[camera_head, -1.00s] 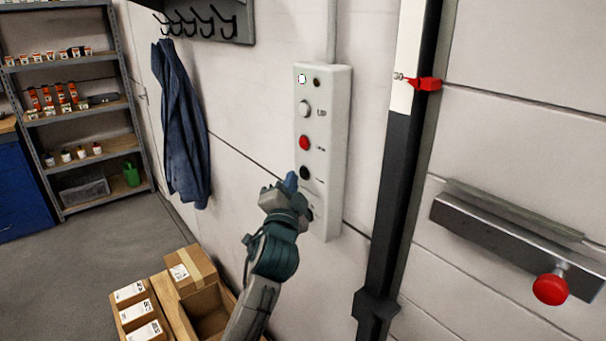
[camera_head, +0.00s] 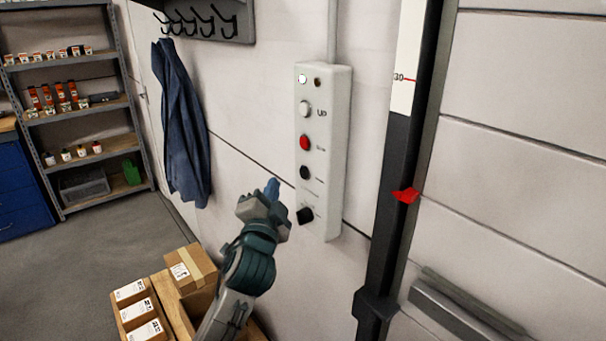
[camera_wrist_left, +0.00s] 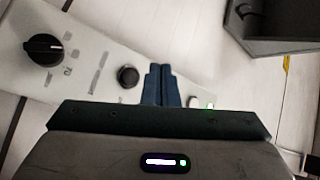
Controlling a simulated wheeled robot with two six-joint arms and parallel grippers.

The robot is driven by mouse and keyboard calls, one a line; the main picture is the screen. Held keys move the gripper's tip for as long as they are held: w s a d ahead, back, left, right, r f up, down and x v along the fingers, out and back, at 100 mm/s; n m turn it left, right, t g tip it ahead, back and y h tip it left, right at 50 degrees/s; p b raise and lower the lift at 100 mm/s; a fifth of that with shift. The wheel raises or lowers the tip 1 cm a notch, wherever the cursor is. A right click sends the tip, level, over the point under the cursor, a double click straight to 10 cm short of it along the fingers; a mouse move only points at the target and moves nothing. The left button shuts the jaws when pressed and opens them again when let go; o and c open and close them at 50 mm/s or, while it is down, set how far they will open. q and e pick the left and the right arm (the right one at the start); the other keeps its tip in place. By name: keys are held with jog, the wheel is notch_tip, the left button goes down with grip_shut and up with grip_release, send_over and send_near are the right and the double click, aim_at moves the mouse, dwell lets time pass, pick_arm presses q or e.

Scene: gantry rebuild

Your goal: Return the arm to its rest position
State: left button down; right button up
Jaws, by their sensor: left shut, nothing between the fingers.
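My left gripper (camera_head: 271,190) is shut with nothing in it. In the head view it is just left of the lower part of a white control box (camera_head: 322,200) on the wall, apart from it as far as I can tell. In the left wrist view its blue fingers (camera_wrist_left: 162,86) lie together, in front of the box (camera_wrist_left: 100,45). The box has a white button (camera_head: 306,108), a red button (camera_head: 306,142), a black button (camera_head: 305,172) and a black knob (camera_head: 305,215). The red button is hidden in the wrist view. My right gripper is not in view.
Below my left arm stands a wooden bench or crate with cartons (camera_head: 190,268). A black post with a red pointer (camera_head: 406,195) stands right of the box, with a metal bar (camera_head: 460,308) beyond. A blue coat (camera_head: 182,130) hangs left. The floor (camera_head: 80,255) is open at left.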

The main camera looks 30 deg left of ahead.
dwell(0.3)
pick_arm(q)
jog(key=w+f+g+h, duration=0.1)
jog(key=w+f+g, duration=0.15)
jog(key=f, duration=0.65)
jog(key=w+f+g+h, duration=0.1)
jog(key=w+f, duration=0.2)
jog(key=f, duration=0.6)
jog(key=s+a+f+n+g+h, duration=0.1)
jog(key=s+f+g+h, duration=0.2)
jog(key=f, duration=2.2)
jog(key=s+d+f+n+g, duration=0.1)
jog(key=s+f+g, duration=0.1)
jog(key=s+f, duration=0.7)
jog(key=s+f+n+g, duration=0.1)
jog(key=s+f+g, duration=0.25)
jog(key=f, duration=0.95)
jog(key=s+d+f+n+g, duration=0.1)
jog(key=s+f, duration=0.5)
jog(key=s, duration=0.7)
jog(key=s+d+f+n+g+h, duration=0.1)
jog(key=s+d+f+g, duration=0.1)
jog(key=s+f, duration=0.5)
jog(key=s+d+f+n+g+h, duration=0.1)
jog(key=s+f, duration=0.5)
jog(key=s, duration=1.2)
jog(key=shift+s+d+f+n+g, duration=0.15)
jog(key=shift+s+d+n+g, duration=0.25)
jog(key=shift+g, duration=0.5)
